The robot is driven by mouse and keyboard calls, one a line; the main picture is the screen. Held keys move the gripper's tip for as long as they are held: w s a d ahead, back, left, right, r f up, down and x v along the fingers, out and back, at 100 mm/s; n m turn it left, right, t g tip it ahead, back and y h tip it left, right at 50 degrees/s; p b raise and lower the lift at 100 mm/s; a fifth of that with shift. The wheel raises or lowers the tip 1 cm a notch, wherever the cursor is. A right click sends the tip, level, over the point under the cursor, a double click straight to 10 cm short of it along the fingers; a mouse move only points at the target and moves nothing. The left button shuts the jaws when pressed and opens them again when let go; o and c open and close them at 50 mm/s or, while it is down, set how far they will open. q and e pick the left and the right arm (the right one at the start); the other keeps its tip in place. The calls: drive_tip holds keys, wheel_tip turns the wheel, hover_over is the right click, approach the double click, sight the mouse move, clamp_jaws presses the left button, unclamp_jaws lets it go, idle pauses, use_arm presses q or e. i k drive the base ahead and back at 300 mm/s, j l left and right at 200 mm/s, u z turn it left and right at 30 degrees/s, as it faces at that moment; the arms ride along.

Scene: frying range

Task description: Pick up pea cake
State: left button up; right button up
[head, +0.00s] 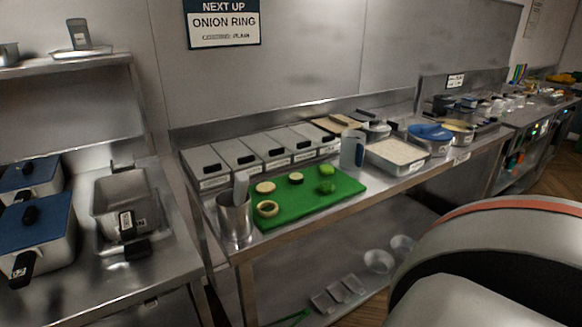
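A green cutting board (325,199) lies on the steel counter in the head view. Two small green pieces sit near its right side: one at the back (326,172) and one nearer the front (326,188). Either could be the pea cake; they are too small to tell. To their left are a pale slice with a dark edge (296,178), a pale round piece (265,188) and an onion ring (267,209). Neither of my grippers is in view.
A steel cylinder with a utensil (235,222) stands at the board's left. Lidded containers (240,158) line the back. A pale-filled tray (395,157) and a blue-lidded pot (431,136) stand right. Fryer baskets (125,203) are left. A large grey arm part blocks the lower right.

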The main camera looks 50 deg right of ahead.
sight(326, 169)
drive_tip(key=l+u, duration=0.25)
drive_tip(key=k+l+u, duration=0.3)
drive_tip(key=l+u, duration=0.15)
drive_tip(key=l, duration=0.15)
drive_tip(key=k+l+u, duration=0.2)
drive_tip(key=l, duration=0.25)
drive_tip(key=k+l+u, duration=0.2)
drive_tip(key=k+l, duration=0.35)
drive_tip(key=l, duration=0.15)
drive_tip(key=k+l, duration=0.35)
drive_tip(key=i+l+u, duration=0.05)
drive_tip(key=l, duration=0.05)
